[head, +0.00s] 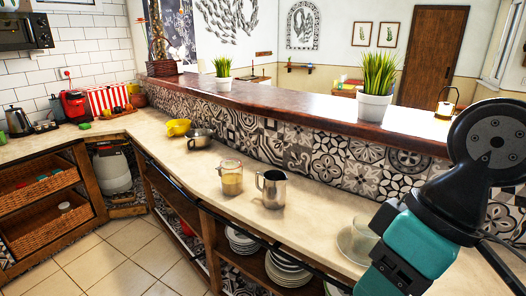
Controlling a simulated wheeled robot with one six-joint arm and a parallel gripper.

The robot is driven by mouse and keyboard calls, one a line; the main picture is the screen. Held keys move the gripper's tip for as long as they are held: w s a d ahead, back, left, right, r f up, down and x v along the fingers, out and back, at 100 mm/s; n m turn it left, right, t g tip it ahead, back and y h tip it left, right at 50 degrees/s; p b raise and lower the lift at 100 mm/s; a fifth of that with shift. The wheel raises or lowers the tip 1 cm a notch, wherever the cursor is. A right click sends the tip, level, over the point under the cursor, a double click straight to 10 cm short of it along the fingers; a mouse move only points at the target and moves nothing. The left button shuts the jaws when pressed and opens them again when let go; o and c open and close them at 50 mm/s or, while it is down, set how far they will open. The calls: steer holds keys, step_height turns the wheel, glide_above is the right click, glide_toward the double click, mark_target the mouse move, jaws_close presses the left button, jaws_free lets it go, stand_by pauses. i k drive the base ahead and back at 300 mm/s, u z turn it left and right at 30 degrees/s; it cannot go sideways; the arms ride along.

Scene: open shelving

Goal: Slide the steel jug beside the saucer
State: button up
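The steel jug (272,190) stands upright on the pale countertop, near the middle of the head view. A pale saucer (346,246) lies on the counter to its right and nearer the camera, with a clear stretch of counter between them. A cup or glass (364,234) appears to stand on the saucer. My arm covers the right part of the saucer and cup. Only black and teal parts of my arm show at the right edge. My gripper's fingers are out of view.
A glass jar (230,178) with yellowish contents stands just left of the jug. Farther left are a metal pan (199,138) and a yellow bowl (178,127). The tiled wall (330,160) runs behind the counter. Stacked plates (286,270) sit on the shelf below.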

mark_target(274, 190)
steer(key=u, duration=0.05)
steer(key=k, duration=0.85)
steer(key=u, duration=0.4)
steer(key=i, duration=0.45)
steer(key=u, duration=0.55)
steer(key=i, duration=1.35)
steer(key=z, duration=1)
steer(key=i, duration=0.65)
steer(key=u, duration=0.05)
